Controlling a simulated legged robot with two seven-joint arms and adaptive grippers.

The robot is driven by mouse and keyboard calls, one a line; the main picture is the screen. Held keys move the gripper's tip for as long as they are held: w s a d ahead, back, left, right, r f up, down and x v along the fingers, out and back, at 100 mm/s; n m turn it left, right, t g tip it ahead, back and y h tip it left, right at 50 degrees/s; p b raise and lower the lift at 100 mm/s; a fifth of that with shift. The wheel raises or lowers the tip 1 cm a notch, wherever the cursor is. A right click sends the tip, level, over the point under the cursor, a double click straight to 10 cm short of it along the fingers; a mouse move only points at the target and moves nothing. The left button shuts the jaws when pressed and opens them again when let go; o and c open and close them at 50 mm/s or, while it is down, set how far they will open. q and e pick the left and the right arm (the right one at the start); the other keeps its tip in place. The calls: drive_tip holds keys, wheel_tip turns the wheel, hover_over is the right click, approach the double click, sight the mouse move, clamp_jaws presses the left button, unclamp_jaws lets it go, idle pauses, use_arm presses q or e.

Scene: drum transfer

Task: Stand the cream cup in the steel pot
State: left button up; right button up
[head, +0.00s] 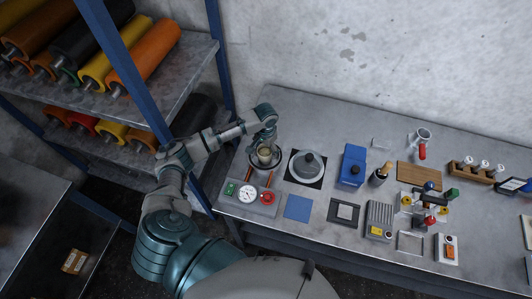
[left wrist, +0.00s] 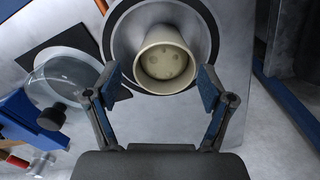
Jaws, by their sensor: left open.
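The cream cup (head: 264,153) stands in the steel pot (head: 276,163) on the bench, with its mouth up. In the left wrist view I look down into the cup (left wrist: 165,62), and the round rim of the pot (left wrist: 207,22) shows around it. My left gripper (head: 264,132) is just above the cup. In the left wrist view its two fingers (left wrist: 160,82) are spread on either side of the cup's near edge, with gaps between them and the cup. The cup's base is hidden inside the pot. My right gripper is not in view.
A gauge panel (head: 248,195) with a red knob lies in front. A blue box (head: 352,166) stands farther right. A shelf of rollers (head: 185,65) is at left.

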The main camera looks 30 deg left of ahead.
use_arm(q)
wheel_tip(320, 180, up, 8)
drive_tip(key=shift+b, duration=0.3)
drive_tip(key=shift+a, duration=0.1)
idle(0.3)
